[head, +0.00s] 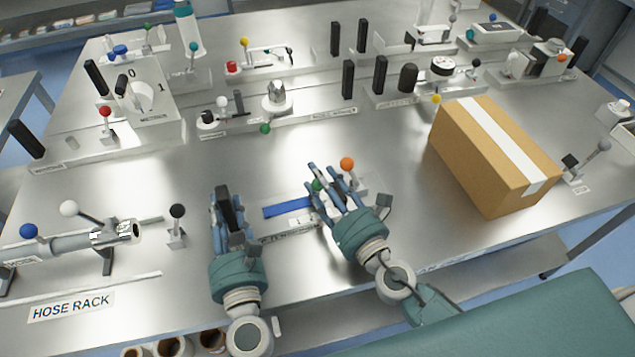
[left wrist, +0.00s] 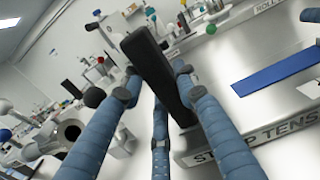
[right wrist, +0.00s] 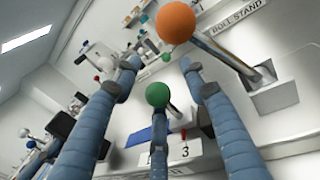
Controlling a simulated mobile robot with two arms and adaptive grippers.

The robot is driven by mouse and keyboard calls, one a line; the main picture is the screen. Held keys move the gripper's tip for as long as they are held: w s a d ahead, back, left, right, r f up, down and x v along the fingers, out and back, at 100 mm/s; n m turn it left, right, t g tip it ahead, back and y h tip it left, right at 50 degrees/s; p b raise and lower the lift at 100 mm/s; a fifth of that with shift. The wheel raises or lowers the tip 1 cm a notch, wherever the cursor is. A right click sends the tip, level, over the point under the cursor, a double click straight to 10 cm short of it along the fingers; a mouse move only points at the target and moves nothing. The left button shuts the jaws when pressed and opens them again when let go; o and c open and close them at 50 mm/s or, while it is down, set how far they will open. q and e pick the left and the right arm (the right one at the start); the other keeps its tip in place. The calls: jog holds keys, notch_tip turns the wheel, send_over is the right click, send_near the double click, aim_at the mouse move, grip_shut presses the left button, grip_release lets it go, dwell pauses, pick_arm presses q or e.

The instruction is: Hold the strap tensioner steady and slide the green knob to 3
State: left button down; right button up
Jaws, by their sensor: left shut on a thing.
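The strap tensioner (head: 287,238) lies near the front of the bench, with a flat blue strap (head: 285,208) along it. Its label also shows in the left wrist view (left wrist: 265,137). My left gripper (head: 221,197) is shut on the upright black handle (left wrist: 158,72) at the tensioner's left end. The green knob (head: 318,186) is at the right part, partly hidden by my right fingers; it shows clearly in the right wrist view (right wrist: 158,95). My right gripper (head: 326,177) is open, its fingers spread around the knob. A "3" mark (right wrist: 185,151) shows on the plate below the knob.
A cardboard box (head: 480,165) is to the right. A black-knobbed lever (head: 177,212) and the hose rack (head: 75,243) are to the left. The middle bench is clear.

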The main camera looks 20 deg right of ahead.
pick_arm(q)
jog(key=shift+s+a+f, duration=0.15)
jog(key=shift+f, duration=0.45)
pick_arm(e)
jog(key=shift+s+a+f, duration=0.1)
jog(key=shift+f, duration=0.1)
jog(key=shift+s, duration=0.15)
jog(key=v, duration=1.2)
jog(key=shift+r, duration=0.1)
pick_arm(q)
jog(key=shift+r, duration=0.35)
pick_arm(e)
jog(key=shift+r, duration=0.15)
pick_arm(q)
jog(key=c, duration=1.5)
grip_release()
jog(key=shift+c, duration=0.2)
jog(key=o, duration=0.3)
jog(key=shift+w+r, duration=0.15)
jog(key=shift+w, duration=0.05)
pick_arm(e)
jog(key=shift+w, duration=0.2)
pick_arm(q)
jog(key=s, duration=1.2)
jog(key=shift+d, duration=0.35)
